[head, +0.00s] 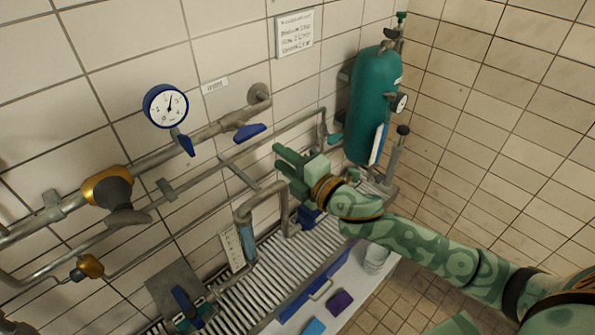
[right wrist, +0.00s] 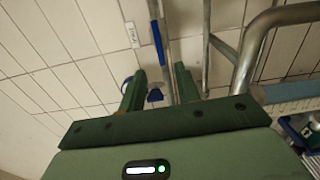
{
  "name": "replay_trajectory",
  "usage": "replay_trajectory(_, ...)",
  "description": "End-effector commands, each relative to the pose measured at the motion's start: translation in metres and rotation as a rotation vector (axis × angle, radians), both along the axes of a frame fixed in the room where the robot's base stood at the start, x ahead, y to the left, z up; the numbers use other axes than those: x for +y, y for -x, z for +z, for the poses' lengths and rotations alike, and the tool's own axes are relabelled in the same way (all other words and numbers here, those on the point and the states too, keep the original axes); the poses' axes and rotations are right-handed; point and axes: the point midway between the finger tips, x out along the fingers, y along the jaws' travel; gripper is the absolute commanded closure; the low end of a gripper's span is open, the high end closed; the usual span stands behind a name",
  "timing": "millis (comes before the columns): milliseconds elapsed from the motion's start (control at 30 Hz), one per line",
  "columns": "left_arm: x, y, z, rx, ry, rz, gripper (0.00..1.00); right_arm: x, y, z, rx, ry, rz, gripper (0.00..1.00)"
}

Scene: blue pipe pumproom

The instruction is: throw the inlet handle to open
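The inlet handle (head: 250,131) is a blue lever on the upper grey pipe, below a small wall label (head: 214,84). It lies roughly along the pipe. In the right wrist view, a long blue bar (right wrist: 157,42) beside the label looks like the same handle, beyond the fingertips. My right gripper (head: 279,157) is right of and below the handle in the head view, apart from it. In the right wrist view its two fingers (right wrist: 160,82) are spread with nothing between them touching. My left gripper is not in view.
A round gauge (head: 166,106) with a smaller blue handle (head: 186,145) stands left of the inlet handle. A green cylinder (head: 373,105) stands at the right. A bent pipe (head: 262,192) rises below my gripper, above a slatted grate (head: 268,285).

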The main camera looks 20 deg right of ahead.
Motion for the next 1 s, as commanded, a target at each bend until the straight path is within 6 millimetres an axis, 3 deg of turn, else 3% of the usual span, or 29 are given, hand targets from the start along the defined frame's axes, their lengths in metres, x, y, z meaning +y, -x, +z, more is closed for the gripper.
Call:
replay_trajectory(100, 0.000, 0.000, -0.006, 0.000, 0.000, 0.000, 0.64, -0.009, 0.021, -0.003, 0.002, 0.001, 0.000, 0.67)
replay_trajectory(300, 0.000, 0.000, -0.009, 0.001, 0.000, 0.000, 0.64, -0.015, 0.037, -0.001, 0.001, -0.001, 0.000, 0.67)
replay_trajectory(833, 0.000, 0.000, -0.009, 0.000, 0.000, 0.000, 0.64, -0.015, 0.039, 0.000, 0.010, -0.026, 0.004, 0.67)
replay_trajectory(933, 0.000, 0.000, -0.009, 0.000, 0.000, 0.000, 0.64, -0.026, 0.030, -0.025, 0.092, -0.091, -0.013, 0.67)
replay_trajectory(1000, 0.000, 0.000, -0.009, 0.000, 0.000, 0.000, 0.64, -0.046, 0.018, -0.056, 0.172, -0.134, -0.062, 0.67)
